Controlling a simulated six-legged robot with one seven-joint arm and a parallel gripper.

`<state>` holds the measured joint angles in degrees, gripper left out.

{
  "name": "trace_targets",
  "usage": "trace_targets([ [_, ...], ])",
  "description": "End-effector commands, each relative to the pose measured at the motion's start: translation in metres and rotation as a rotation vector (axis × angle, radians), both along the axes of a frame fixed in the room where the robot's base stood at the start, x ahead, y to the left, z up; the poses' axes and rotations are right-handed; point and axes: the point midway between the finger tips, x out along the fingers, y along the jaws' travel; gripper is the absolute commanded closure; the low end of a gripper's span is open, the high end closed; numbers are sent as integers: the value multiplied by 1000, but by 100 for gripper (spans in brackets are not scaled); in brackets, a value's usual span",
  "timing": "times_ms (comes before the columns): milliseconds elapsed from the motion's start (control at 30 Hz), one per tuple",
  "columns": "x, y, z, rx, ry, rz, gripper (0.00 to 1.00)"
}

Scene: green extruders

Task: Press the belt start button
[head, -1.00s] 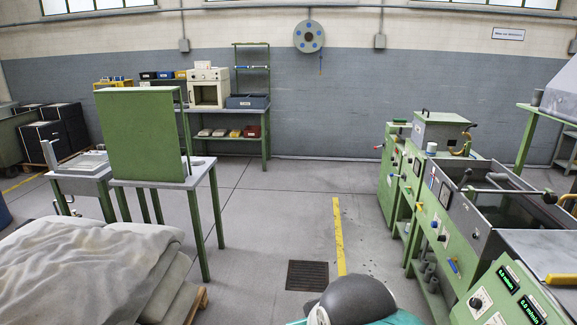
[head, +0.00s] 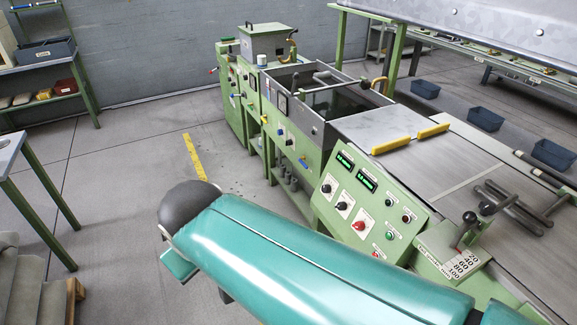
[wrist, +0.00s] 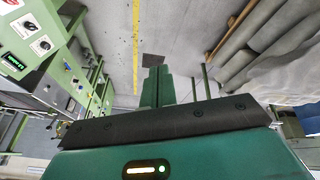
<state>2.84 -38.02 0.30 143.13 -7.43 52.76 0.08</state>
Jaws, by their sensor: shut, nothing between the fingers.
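The sloped green control panel (head: 345,208) stands right of centre in the head view, with two lit green displays, black knobs, a red mushroom button (head: 359,225) and a small green button (head: 389,236). The labels are too small to read, so I cannot tell for certain which is the belt start button. My teal arm crosses in front of the panel's lower left. My gripper (wrist: 156,75) shows in the wrist view, shut and empty over the floor, apart from the panel. The panel's knobs and a display (wrist: 13,62) show at that view's left edge.
The conveyor belt (head: 450,165) runs right of the panel, with yellow guards and a lever (head: 468,222). Green machine cabinets (head: 290,130) extend behind. A green table (head: 25,170) stands at left. Grey floor with a yellow line (head: 194,157) is clear between.

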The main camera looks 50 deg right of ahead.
Motion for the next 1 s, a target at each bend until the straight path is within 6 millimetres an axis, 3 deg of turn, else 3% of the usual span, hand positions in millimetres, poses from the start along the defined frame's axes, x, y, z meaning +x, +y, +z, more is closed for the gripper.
trace_targets([
  [167,-2,-80,-44,-230,258,-18,100],
  [500,-38,-226,-108,-581,796,111,100],
  [800,-80,-325,-171,-743,1212,411,100],
  [1000,-104,-367,-223,-784,1379,664,100],
])
